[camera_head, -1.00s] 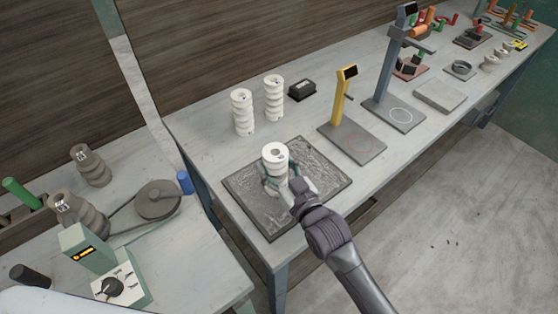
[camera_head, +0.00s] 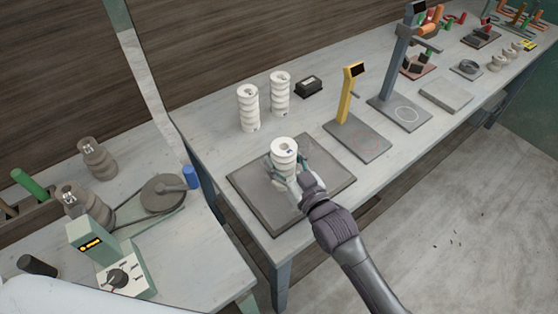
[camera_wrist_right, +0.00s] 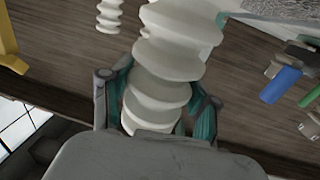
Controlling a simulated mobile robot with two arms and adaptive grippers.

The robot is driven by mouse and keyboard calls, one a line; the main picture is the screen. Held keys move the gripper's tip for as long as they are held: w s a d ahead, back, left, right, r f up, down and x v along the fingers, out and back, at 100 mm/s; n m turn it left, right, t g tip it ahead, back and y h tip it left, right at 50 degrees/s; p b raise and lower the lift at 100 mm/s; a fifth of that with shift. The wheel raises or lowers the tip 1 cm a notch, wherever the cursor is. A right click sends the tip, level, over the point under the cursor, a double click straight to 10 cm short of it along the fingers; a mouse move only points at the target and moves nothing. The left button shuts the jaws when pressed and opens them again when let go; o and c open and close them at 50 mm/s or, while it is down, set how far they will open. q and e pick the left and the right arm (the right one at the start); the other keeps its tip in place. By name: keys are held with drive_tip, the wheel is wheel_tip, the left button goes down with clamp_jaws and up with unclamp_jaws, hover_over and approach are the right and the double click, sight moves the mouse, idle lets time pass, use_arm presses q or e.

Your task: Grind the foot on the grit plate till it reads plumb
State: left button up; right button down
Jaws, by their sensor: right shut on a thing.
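A cream-white ribbed ceramic piece (camera_head: 284,150) is upright over the square grey grit plate (camera_head: 255,192) in the head view. My right gripper (camera_head: 288,176) is shut around its lower part, and the piece also shows between the teal-padded fingers in the right wrist view (camera_wrist_right: 172,50). The fingers and wrist hide its foot, so I cannot tell whether it touches the plate. A yellow stand (camera_head: 349,95) with a small dark display stands to the right on a grey base with a faint red ring (camera_head: 367,144). Its display shows no legible reading. My left gripper is out of view.
Two similar white pieces (camera_head: 248,108) (camera_head: 280,94) stand behind the plate, beside a small black box (camera_head: 309,86). A taller blue-grey stand (camera_head: 389,75) is farther right. A blue cylinder (camera_head: 192,177) and a grey wheel (camera_head: 164,193) are on the left bench.

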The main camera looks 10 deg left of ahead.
drive_tip(key=shift+w+d, duration=2.1)
drive_tip(key=shift+w+d+b, duration=0.65)
drive_tip(key=shift+w+d, duration=0.25)
drive_tip(key=shift+w, duration=0.05)
drive_tip(key=shift+s+a+p, duration=1.35)
drive_tip(key=shift+s+a, duration=1)
drive_tip(key=shift+s, duration=0.05)
drive_tip(key=shift+s+a+p, duration=0.55)
drive_tip(key=shift+s+a, duration=1.05)
drive_tip(key=shift+a, duration=0.05)
drive_tip(key=shift+w+d+b, duration=0.3)
drive_tip(key=shift+w+d, duration=1.7)
drive_tip(key=shift+d, duration=0.05)
drive_tip(key=shift+w+d, duration=0.1)
drive_tip(key=shift+d, duration=0.05)
drive_tip(key=shift+w+d+b, duration=0.6)
drive_tip(key=shift+w+d, duration=1.25)
drive_tip(key=shift+w, duration=0.05)
